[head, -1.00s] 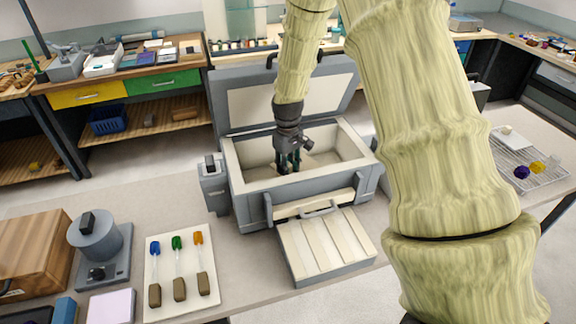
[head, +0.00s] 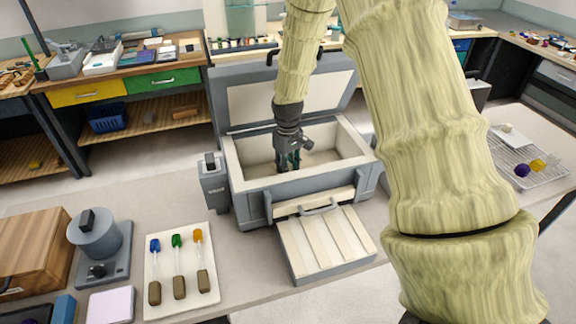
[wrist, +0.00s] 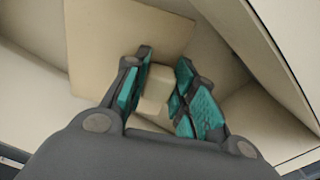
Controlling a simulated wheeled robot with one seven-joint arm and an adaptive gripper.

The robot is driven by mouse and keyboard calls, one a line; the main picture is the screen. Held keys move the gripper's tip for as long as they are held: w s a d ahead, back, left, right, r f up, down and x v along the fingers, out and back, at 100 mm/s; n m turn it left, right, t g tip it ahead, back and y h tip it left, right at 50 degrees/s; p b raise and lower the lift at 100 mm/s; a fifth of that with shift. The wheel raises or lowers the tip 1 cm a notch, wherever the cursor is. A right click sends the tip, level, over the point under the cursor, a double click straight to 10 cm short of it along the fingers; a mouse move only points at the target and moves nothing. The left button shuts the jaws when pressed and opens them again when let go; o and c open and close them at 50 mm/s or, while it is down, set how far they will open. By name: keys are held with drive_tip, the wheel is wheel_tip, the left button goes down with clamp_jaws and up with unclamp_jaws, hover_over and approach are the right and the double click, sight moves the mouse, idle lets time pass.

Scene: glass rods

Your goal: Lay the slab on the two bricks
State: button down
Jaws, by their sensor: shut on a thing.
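The slab (wrist: 100,55) is a flat tan square plate inside the open kiln (head: 300,184), seen in the wrist view. A pale block (wrist: 152,88) stands up from its middle and looks like its grip. My gripper (head: 288,160) is down inside the kiln. In the wrist view its teal-padded fingers (wrist: 160,95) are shut on either side of the pale block. I cannot make out the two bricks; the slab and my gripper may hide them. I cannot tell whether the slab touches anything below.
The kiln's walls stand close around my gripper, and its raised lid (head: 290,98) is behind. A control box (head: 213,184) is on its left. In front lie a slatted panel (head: 326,245) and a white board (head: 181,272) with coloured-tip rods.

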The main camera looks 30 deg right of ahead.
drive_tip(key=c, duration=1.1)
unclamp_jaws()
wheel_tip(320, 180, up, 12)
drive_tip(key=shift+a+f, duration=0.1)
